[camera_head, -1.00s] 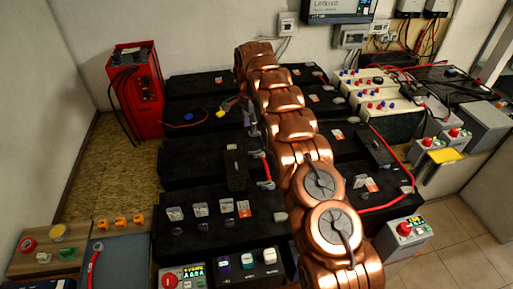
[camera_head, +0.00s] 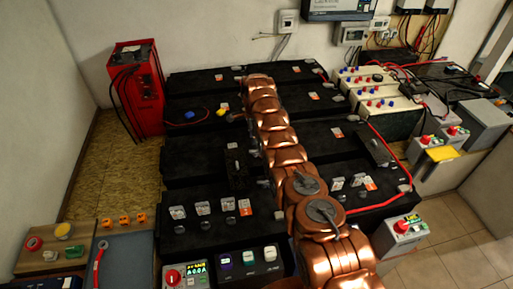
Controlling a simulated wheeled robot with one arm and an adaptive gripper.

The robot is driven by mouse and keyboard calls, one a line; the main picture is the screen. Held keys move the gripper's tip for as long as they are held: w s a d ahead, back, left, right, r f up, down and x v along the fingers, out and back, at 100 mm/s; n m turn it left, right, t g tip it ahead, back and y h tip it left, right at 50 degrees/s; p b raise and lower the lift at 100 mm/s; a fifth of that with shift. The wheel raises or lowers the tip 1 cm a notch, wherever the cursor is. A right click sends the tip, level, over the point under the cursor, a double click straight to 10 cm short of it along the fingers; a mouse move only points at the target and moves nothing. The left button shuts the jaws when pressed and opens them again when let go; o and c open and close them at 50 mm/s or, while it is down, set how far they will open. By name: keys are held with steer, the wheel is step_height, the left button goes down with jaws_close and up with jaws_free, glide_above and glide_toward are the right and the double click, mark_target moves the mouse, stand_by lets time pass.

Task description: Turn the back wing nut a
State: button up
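The task's back wing nut a is too small to make out among the fittings on the black batteries. A back black battery (camera_head: 205,82) lies along the wall, with another black battery (camera_head: 180,108) in front of it. My copper-coloured arm reaches from the lower right up over the middle of the battery rows. Its far end bends down near the second row from the back. My gripper lies at or behind that far end, where dark parts merge with the black batteries. Its fingers and any contact with a wing nut cannot be made out.
A red charger (camera_head: 136,90) with black cables stands at the back left. Yellow and blue pieces (camera_head: 222,112) lie near the arm's end. White batteries (camera_head: 385,95) stand right. A grey box with a red button (camera_head: 403,233) is at front right. Floor is clear at lower right.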

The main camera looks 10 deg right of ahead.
mark_target(254, 150)
steer(key=shift+f+b, duration=2.8)
steer(key=shift+b, duration=0.2)
steer(key=shift+f, duration=1.15)
jaws_close()
steer(key=shift+d, duration=0.3)
steer(key=shift+a, duration=0.2)
